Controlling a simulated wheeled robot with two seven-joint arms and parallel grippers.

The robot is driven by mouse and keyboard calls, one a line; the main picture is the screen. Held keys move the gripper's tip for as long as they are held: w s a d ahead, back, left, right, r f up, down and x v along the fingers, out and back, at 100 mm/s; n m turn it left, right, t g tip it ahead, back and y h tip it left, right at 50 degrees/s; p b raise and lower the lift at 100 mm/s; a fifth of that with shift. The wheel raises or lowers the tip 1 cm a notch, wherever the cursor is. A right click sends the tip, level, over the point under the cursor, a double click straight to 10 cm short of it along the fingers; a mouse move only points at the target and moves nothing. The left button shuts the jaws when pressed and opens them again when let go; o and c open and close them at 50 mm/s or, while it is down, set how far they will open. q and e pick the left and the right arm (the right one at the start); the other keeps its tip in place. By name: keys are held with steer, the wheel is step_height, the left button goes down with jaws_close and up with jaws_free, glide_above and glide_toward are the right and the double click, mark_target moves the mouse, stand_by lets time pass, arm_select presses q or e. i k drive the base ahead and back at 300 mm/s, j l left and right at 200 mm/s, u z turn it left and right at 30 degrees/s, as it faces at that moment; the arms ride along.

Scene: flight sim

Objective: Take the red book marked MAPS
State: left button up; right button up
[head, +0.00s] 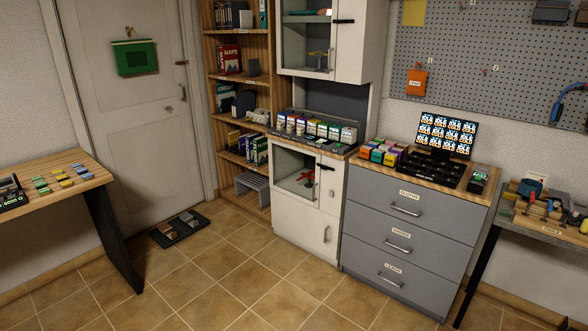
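The red book marked MAPS (230,59) stands upright on a middle shelf of the wooden bookshelf (208,50), left of centre in the head view. Its cover faces outward, with white lettering on red. A small dark object (253,66) stands on the same shelf to its right. Neither of my grippers is in view, and nothing is touching the book.
A white cabinet (308,211) and grey drawers (410,232) stand right of the bookshelf. A wooden table (75,165) is at left, a tool bench (550,233) at right. A dark tray (179,231) with shoes lies by the door (128,110). The tiled floor (240,285) in front is clear.

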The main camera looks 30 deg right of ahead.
mark_target(229, 54)
steer(key=i+j+z, duration=0.1)
steer(key=i+z, duration=0.25)
steer(key=i+j+z, duration=0.2)
steer(key=i+z, duration=0.15)
steer(key=i+j+z, duration=0.45)
steer(key=i+j, duration=1.25)
steer(key=i+j+z, duration=0.15)
steer(key=i+j, duration=0.5)
steer(key=j, duration=0.2)
